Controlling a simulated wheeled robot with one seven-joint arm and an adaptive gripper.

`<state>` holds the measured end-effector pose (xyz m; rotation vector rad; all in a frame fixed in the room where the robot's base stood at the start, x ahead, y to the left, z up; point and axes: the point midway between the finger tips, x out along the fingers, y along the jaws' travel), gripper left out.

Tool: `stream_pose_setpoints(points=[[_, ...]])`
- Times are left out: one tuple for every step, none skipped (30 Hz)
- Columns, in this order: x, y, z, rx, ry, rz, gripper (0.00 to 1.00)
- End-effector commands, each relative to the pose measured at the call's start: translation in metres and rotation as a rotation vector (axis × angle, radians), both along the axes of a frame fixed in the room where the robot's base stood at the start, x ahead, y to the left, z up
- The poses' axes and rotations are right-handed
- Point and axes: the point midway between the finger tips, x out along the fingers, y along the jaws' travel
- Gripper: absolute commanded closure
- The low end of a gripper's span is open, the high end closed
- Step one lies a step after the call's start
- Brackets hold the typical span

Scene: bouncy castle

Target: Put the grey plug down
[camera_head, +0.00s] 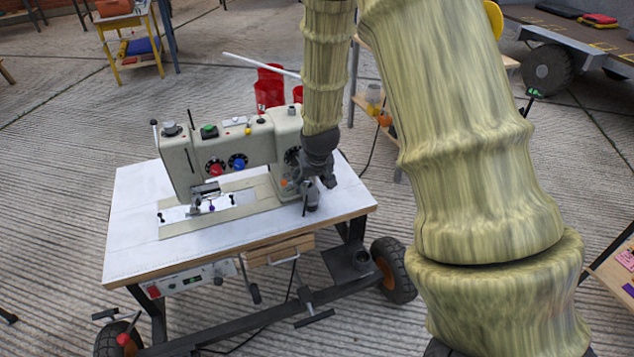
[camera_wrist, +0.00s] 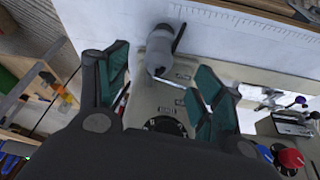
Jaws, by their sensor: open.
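The grey plug (camera_wrist: 160,50) is a small rounded grey piece with a thin black prong. In the wrist view it rests over the pale bed of the sewing machine, by the white table top (camera_wrist: 225,35). My gripper (camera_wrist: 160,78) is open, its teal-padded fingers spread to either side just short of the plug, with a visible gap from each. In the head view my gripper (camera_head: 316,178) points down at the right end of the sewing machine (camera_head: 230,152); it largely hides the plug there.
The machine's upright body with knobs stands close to the left of my gripper. The white wheeled table (camera_head: 130,235) has bare room at its left and front. Red containers (camera_head: 268,88) and a shelf stand behind. A yellow-legged table (camera_head: 125,40) is far left.

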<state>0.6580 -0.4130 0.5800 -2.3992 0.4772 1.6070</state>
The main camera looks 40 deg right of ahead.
Motion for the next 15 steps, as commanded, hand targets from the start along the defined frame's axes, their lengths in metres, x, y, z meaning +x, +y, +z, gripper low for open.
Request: stream_pose_setpoints(points=[[-0.003,0.003,-0.005,0.001,0.007,0.005,0.33],[-0.006,0.005,-0.01,0.001,0.012,0.009,0.33],[-0.011,0.01,-0.019,0.001,0.021,0.017,0.33],[-0.015,0.014,-0.027,0.002,0.029,0.024,0.33],[-0.02,0.018,-0.037,0.003,0.038,0.032,0.33],[-0.029,0.025,-0.051,0.005,0.052,0.044,0.33],[-0.036,0.031,-0.063,0.006,0.063,0.056,0.33],[-0.043,0.037,-0.074,0.008,0.075,0.067,0.33],[-0.054,0.045,-0.09,0.01,0.089,0.081,0.33],[-0.063,0.051,-0.101,0.012,0.1,0.092,0.33],[-0.072,0.057,-0.112,0.014,0.113,0.105,0.33],[-0.084,0.065,-0.126,0.015,0.127,0.12,0.33],[-0.093,0.071,-0.136,0.017,0.138,0.131,0.33],[-0.103,0.077,-0.146,0.02,0.15,0.141,0.33],[-0.116,0.085,-0.159,0.024,0.164,0.155,0.33]])
